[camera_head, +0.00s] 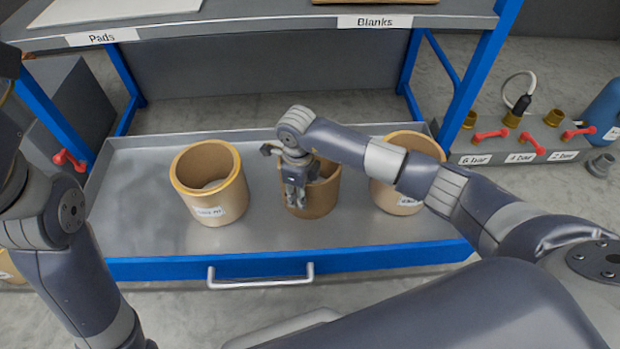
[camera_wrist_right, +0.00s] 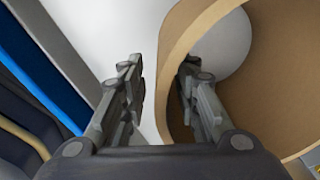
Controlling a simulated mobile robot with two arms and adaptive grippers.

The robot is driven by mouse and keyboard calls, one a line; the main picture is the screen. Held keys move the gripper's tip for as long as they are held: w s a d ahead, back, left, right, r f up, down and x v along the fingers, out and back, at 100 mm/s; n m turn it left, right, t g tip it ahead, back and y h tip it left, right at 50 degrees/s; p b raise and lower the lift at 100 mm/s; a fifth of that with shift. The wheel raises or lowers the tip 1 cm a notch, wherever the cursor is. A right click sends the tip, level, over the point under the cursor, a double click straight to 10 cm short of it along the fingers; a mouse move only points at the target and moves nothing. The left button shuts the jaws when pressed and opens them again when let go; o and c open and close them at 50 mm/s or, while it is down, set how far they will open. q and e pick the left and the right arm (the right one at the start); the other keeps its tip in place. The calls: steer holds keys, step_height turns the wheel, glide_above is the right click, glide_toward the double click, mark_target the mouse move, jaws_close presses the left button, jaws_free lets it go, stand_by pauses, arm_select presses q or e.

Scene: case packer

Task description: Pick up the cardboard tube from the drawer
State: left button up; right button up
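Three tan cardboard tubes stand upright in the grey drawer (camera_head: 155,240): a left tube (camera_head: 212,190), a middle tube (camera_head: 322,195) and a right tube (camera_head: 395,195). My right gripper (camera_head: 296,198) points down at the middle tube's near left wall and hides part of it. In the right wrist view my right gripper (camera_wrist_right: 162,80) is open, with the tube wall (camera_wrist_right: 172,75) between its fingers. One finger is outside the tube, the other inside its opening. A gap shows between the outer finger and the wall. My left gripper is out of view; only left arm links show.
The drawer has a blue front with a metal handle (camera_head: 261,281). A shelf (camera_head: 270,22) labelled Pads and Blanks hangs above, on blue posts (camera_head: 475,75). A valve block (camera_head: 530,140) with red levers stands to the right. The drawer floor between the left and middle tubes is clear.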

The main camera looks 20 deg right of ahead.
jaws_close()
steer(key=shift+r, duration=0.2)
